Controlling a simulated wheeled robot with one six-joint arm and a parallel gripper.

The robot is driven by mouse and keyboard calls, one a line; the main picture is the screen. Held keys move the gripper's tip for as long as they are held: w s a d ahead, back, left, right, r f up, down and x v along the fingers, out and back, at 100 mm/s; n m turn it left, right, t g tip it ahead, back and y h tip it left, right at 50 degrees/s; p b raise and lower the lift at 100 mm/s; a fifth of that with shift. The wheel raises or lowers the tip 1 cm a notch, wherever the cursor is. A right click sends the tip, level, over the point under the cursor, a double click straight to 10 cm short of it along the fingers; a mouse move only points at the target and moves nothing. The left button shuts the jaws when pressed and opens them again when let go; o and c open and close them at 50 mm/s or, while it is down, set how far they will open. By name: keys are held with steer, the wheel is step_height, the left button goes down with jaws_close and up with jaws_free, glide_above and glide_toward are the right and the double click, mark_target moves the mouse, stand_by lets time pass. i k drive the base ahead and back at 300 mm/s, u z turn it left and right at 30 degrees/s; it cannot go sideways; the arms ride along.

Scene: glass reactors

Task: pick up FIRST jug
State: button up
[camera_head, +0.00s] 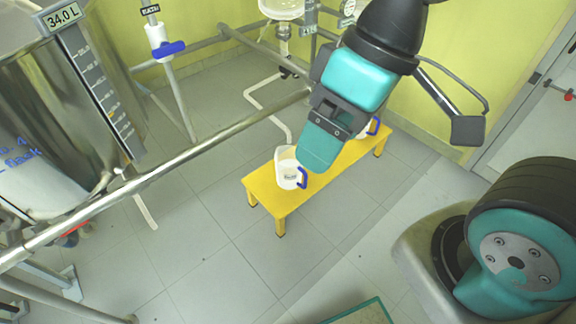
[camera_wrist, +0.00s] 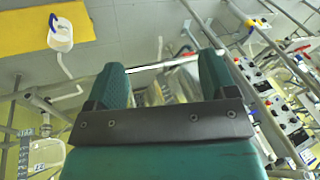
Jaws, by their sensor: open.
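A white jug (camera_head: 287,169) with a blue handle stands upright on the near left end of a yellow bench (camera_head: 275,205). A second jug (camera_head: 373,126) stands farther along the bench, mostly hidden behind my gripper; its blue handle shows. My gripper (camera_head: 318,150) hangs above the bench, overlapping it in the head view. In the wrist view my gripper (camera_wrist: 165,78) is open, with nothing between its two teal fingers. One jug (camera_wrist: 62,38) shows at the upper left of the wrist view, by the yellow bench top (camera_wrist: 25,28), outside the fingers.
A large steel vessel (camera_head: 60,110) marked 34.0 L stands at the left. A steel rail (camera_head: 170,170) crosses diagonally between it and the bench. A white pipe with a blue valve (camera_head: 168,48) is behind. The tiled floor (camera_head: 200,260) before the bench is clear.

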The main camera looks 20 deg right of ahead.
mark_target(289, 172)
steer(key=z, duration=0.95)
steer(key=i, duration=1.25)
steer(key=u, duration=0.5)
